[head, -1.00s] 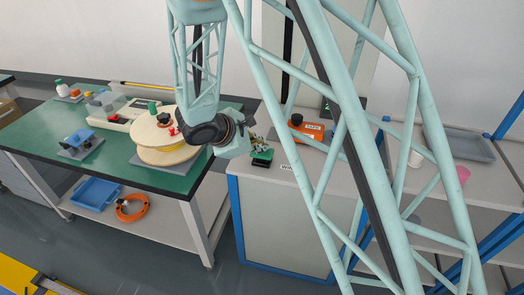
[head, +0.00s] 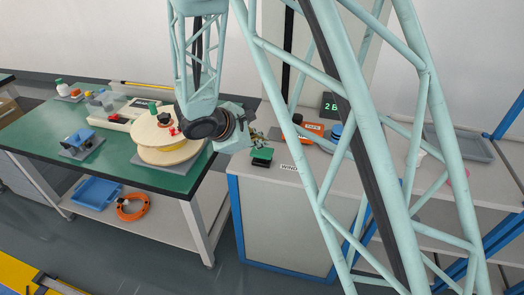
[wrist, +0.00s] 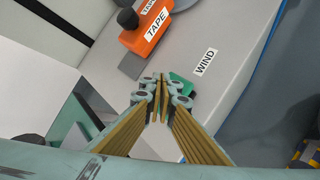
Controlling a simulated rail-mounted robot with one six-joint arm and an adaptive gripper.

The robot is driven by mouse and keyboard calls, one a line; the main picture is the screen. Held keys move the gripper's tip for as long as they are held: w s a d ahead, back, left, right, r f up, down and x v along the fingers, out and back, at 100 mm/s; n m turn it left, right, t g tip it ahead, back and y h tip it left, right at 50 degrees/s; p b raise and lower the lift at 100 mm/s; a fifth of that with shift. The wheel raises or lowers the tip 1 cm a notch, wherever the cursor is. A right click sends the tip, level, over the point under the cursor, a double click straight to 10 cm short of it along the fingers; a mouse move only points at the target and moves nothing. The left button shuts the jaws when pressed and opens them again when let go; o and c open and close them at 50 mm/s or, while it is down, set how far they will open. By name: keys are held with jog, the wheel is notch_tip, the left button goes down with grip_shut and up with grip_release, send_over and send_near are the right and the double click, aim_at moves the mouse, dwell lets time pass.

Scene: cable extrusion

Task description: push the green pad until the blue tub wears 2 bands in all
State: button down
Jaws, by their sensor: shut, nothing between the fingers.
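The green pad (head: 262,153) sits on a dark base at the near left of the pale bench, beside a label that reads WIND in the wrist view. My gripper (head: 258,137) is shut and empty, just above the pad. In the wrist view the shut fingertips (wrist: 160,78) partly cover the pad (wrist: 181,84); I cannot tell whether they touch it. A small blue object (head: 337,130), which looks like the blue tub, shows at the back of the bench, partly behind my arm's lattice. Its bands cannot be counted here.
An orange TAPE box (head: 302,130) with a black knob stands behind the pad. A dark display (head: 330,105) reads "2 B", partly cut off by the lattice. A cream reel (head: 158,135) stands on the green table. A grey tray (head: 465,145) lies at right.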

aim_at(262, 152)
jog(key=shift+r+p, duration=1)
jog(key=shift+r, duration=1.2)
